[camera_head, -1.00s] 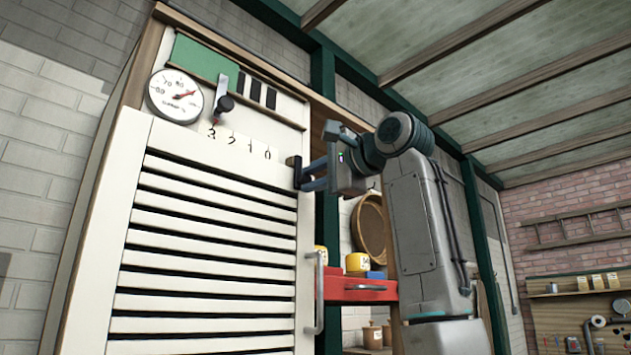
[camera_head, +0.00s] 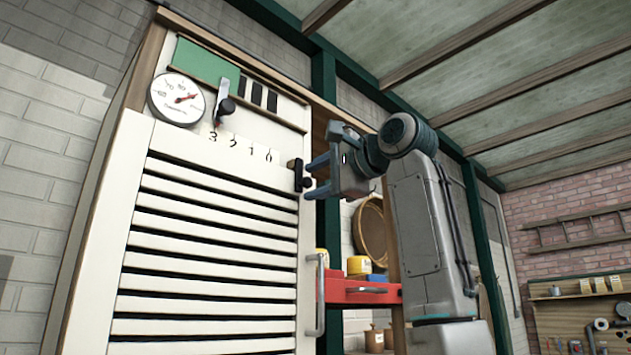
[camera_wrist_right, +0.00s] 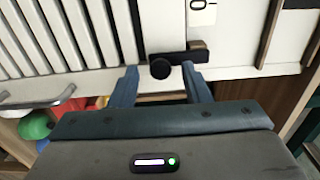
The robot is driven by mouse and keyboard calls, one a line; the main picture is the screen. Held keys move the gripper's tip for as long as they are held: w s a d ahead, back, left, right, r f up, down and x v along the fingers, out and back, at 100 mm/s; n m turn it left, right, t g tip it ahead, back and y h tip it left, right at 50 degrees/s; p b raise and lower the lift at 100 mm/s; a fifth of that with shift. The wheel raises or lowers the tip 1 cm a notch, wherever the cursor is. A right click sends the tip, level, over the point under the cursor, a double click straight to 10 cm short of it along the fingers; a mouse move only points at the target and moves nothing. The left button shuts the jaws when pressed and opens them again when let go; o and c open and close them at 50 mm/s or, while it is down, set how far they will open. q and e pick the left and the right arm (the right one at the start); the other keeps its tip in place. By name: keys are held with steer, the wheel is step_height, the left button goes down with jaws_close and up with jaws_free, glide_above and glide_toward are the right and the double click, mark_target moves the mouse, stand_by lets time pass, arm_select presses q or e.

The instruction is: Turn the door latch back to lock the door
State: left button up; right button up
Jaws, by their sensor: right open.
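The door latch (camera_head: 299,176) is a dark bar with a round knob at the upper right edge of the white slatted door (camera_head: 205,265). In the head view the bar stands roughly upright, along the door's edge. The right wrist view shows the latch (camera_wrist_right: 180,60) too, with a small brown block beside the bar's end. My right gripper (camera_head: 317,177) is open and empty, just right of the latch. In the wrist view its fingertips (camera_wrist_right: 160,76) lie either side of the knob, seemingly just short of it. My left gripper is not in view.
A vertical door handle (camera_head: 316,295) sits below the latch. A dial gauge (camera_head: 177,99) and a lever (camera_head: 224,103) are above the door. A red shelf (camera_head: 362,291) with yellow pots stands behind my right arm.

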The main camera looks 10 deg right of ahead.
steer(key=b+v, duration=0.4)
steer(key=v, duration=0.6)
steer(key=shift+s, duration=0.2)
steer(key=shift+d, duration=0.15)
